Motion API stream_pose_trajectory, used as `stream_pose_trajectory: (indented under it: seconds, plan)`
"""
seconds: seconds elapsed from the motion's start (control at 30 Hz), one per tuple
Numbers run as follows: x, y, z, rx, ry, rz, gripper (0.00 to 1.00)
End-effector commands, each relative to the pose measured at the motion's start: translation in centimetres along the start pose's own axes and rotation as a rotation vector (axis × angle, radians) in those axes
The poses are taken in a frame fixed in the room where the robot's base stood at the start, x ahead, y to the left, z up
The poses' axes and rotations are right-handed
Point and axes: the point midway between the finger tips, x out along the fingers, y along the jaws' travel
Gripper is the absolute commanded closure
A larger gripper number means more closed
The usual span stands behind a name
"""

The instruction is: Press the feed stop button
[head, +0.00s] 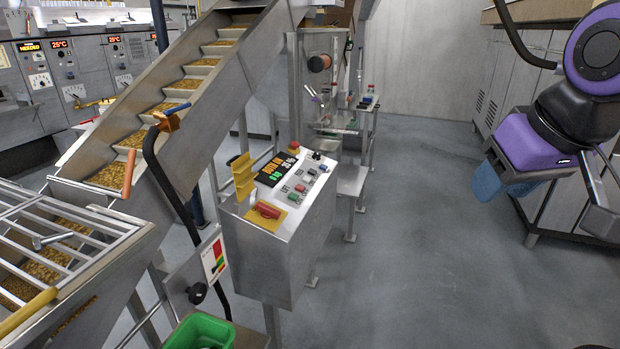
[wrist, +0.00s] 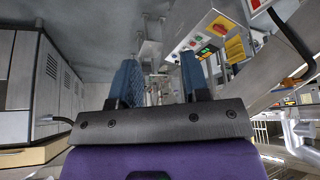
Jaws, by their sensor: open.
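The control panel (head: 284,198) stands in the middle of the head view, with a dark display and several small coloured buttons on its sloped top. A large red button (head: 267,211) sits on a yellow base at its front edge, beside an upright yellow flap (head: 243,178). A smaller red button (head: 293,146) is at the panel's far edge. I cannot read which is labelled feed stop. The panel (wrist: 205,36) shows upper right in the wrist view. My gripper (wrist: 158,78) is open and empty, its blue fingers apart. In the head view my gripper (head: 487,184) hangs far right of the panel, touching nothing.
A stepped conveyor (head: 190,85) carrying chips rises behind and left of the panel. A black hose (head: 165,185) and a green bin (head: 200,332) are at front left. Grey cabinets (head: 555,80) line the right. The floor (head: 420,240) between panel and gripper is clear.

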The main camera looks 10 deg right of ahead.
Motion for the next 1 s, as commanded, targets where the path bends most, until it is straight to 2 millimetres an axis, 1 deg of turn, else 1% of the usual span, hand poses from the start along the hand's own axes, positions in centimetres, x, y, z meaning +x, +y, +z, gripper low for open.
stream_pose_trajectory:
  seconds: [0.47,0.5,0.67,0.7,1.0]
  plan:
    - [0.0,0.0,0.0,0.0,0.0,0.0,0.57]
    - [0.0,0.0,0.0,0.0,0.0,0.0,0.62]
    - [0.0,0.0,0.0,0.0,0.0,0.0,0.99]
    - [0.0,0.0,0.0,0.0,0.0,0.0,1.0]
    - [0.0,0.0,0.0,0.0,0.0,0.0,1.0]
